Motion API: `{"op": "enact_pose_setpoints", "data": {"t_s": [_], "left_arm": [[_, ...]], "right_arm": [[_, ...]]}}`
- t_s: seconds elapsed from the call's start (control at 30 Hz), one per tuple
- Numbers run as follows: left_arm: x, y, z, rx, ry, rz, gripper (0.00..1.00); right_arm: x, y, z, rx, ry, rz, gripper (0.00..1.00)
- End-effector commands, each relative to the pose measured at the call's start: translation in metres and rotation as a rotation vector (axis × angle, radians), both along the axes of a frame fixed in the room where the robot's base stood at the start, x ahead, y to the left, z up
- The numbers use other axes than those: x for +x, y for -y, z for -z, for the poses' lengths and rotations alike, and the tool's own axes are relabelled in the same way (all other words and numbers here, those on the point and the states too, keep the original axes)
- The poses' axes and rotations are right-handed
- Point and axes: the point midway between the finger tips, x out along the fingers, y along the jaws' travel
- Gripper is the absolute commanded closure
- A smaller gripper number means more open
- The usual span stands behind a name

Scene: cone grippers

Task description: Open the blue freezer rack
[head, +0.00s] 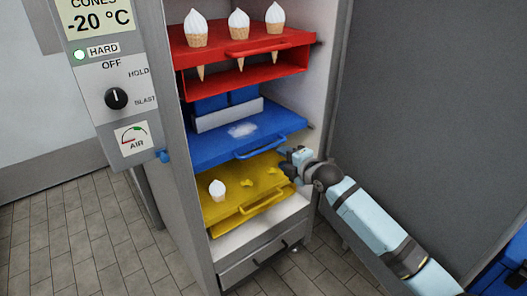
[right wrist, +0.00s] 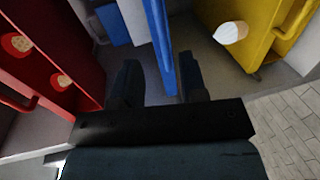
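The blue freezer rack (head: 215,143) is the middle shelf in the open cabinet, with a frosty white patch on top and a blue bar handle (head: 262,148) at its front. My right gripper (head: 297,158) is just right of that handle, near the rack's front right corner. In the right wrist view, the blue rack's edge (right wrist: 160,40) runs down between the two dark fingers of my right gripper (right wrist: 160,82). The fingers are apart, with gaps on both sides, so the gripper is open. Whether the handle itself is between them is unclear. My left gripper is out of view.
The red rack (head: 205,54) above holds three cones. The yellow rack (head: 215,217) below holds one white-topped cone (head: 218,190). A control panel (head: 112,90) with a dial is on the left. The grey door (head: 420,110) stands at the right. Tiled floor (head: 70,235) is clear at lower left.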

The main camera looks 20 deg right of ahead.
Motion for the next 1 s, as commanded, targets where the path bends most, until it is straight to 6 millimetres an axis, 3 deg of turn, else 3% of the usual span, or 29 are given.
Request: {"op": "enact_pose_setpoints", "data": {"t_s": [0.2, 0.4, 0.6, 0.9, 1.0], "left_arm": [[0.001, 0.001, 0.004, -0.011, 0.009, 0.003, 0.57], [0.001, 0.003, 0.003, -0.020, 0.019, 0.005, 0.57], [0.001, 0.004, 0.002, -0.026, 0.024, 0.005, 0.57], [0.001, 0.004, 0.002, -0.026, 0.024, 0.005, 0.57], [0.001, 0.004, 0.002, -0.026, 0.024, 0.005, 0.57]], "right_arm": [[0.045, -0.018, 0.011, 0.005, 0.000, 0.000, 0.61], [0.075, -0.028, 0.018, 0.004, -0.001, 0.000, 0.61], [0.089, -0.033, 0.021, 0.002, -0.002, 0.000, 0.61], [0.090, -0.033, 0.020, 0.001, 0.000, 0.000, 0.61], [0.090, -0.033, 0.020, 0.001, 0.000, 0.000, 0.84]]}}
